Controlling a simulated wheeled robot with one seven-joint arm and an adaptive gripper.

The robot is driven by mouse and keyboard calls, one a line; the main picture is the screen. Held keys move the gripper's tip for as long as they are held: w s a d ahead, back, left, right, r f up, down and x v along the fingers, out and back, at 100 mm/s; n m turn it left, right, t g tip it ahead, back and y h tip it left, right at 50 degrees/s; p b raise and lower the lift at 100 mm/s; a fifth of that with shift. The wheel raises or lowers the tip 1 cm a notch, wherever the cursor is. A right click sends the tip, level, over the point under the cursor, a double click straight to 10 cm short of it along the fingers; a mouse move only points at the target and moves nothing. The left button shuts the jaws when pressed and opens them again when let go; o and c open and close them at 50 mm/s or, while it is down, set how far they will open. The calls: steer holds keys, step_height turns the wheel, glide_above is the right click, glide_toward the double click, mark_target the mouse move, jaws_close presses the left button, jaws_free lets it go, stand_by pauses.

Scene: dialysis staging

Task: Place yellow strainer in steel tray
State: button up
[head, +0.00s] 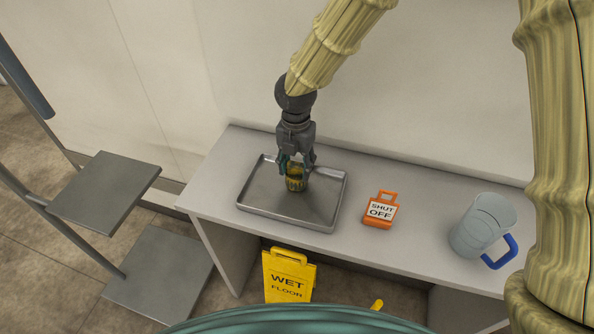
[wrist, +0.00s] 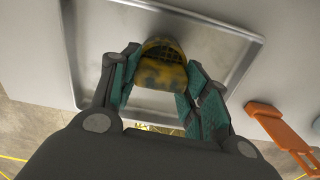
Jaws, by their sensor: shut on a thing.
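The yellow strainer (head: 296,180), with dark patches, is between the fingers of my gripper (head: 296,166). In the wrist view the strainer (wrist: 162,66) shows a dark mesh opening, and the teal finger pads of my gripper (wrist: 155,88) press on it from both sides. The steel tray (head: 254,208) is a shallow grey pan on the table. The strainer is over the tray's inside, near its middle. I cannot tell whether its underside touches the tray floor. The tray (wrist: 88,28) also lies beneath it in the wrist view.
An orange shut-off tag (head: 381,210) lies right of the tray, with a clear jug with a blue handle (head: 482,228) farther right. The table (head: 350,247) has free room between them. A yellow wet-floor sign (head: 288,277) stands in front below. Grey shelves (head: 105,190) stand at left.

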steer(key=shift+f, duration=0.1)
stand_by(0.3)
steer(key=o, duration=1)
steer(key=shift+s, duration=0.1)
step_height(320, 180, up, 12)
steer(key=p, duration=1)
steer(key=shift+p, duration=0.4)
